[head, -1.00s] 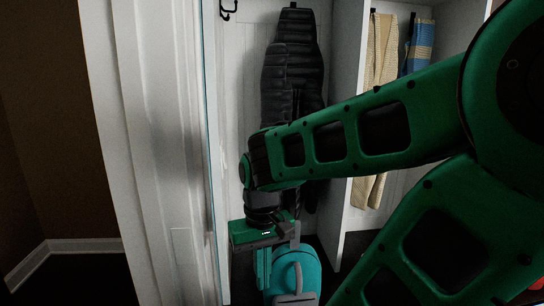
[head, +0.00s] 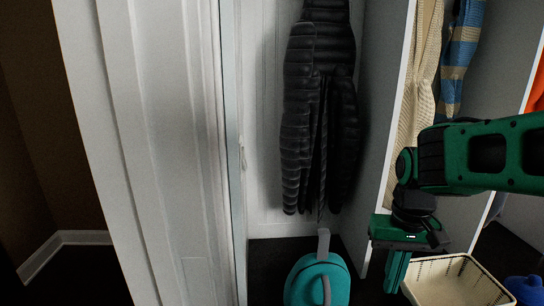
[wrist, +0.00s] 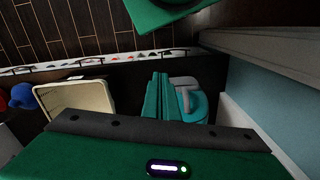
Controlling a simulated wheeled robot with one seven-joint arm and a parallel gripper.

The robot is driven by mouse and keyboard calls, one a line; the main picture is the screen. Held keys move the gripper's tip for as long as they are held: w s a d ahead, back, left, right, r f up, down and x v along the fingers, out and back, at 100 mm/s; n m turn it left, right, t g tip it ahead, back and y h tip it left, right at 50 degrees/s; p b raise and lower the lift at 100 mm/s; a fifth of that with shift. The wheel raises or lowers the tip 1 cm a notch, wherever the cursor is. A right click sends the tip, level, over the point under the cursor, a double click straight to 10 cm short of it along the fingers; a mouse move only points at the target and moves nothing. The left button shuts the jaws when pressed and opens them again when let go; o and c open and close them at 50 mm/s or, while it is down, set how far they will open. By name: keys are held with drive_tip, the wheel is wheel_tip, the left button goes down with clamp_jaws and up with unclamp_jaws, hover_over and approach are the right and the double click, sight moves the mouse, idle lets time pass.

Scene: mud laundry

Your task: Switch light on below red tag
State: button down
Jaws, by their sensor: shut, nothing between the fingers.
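No red tag and no light switch show in either view. My green gripper (head: 394,278) points down at the lower right of the head view, in front of the cubby divider. Its two fingers are together with nothing between them. The closed fingers also show in the wrist view (wrist: 158,98), beside a teal backpack.
A white door frame (head: 165,150) fills the left. Inside the cubbies are a black puffer jacket (head: 322,110), the teal backpack (head: 318,281), a cream basket (head: 452,282), a blue item (head: 524,288) and hanging towels (head: 462,50). Dark floor lies far left.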

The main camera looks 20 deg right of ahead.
drive_tip(key=shift+d, duration=0.15)
drive_tip(key=w+a+r+n+t+y, duration=0.1)
drive_tip(key=w+r+t, duration=0.1)
drive_tip(key=w+r, duration=0.55)
drive_tip(key=w+a+r+t, duration=0.15)
drive_tip(key=w+r, duration=0.35)
drive_tip(key=w, duration=0.6)
drive_tip(key=w+a+r+n+t+y, duration=0.2)
drive_tip(key=w+a+r, duration=0.5)
drive_tip(key=w+r, duration=0.5)
drive_tip(key=shift+w+a+n+y, duration=0.15)
drive_tip(key=shift+w+n+y, duration=0.2)
drive_tip(key=shift+w, duration=0.25)
drive_tip(key=shift+t, duration=0.25)
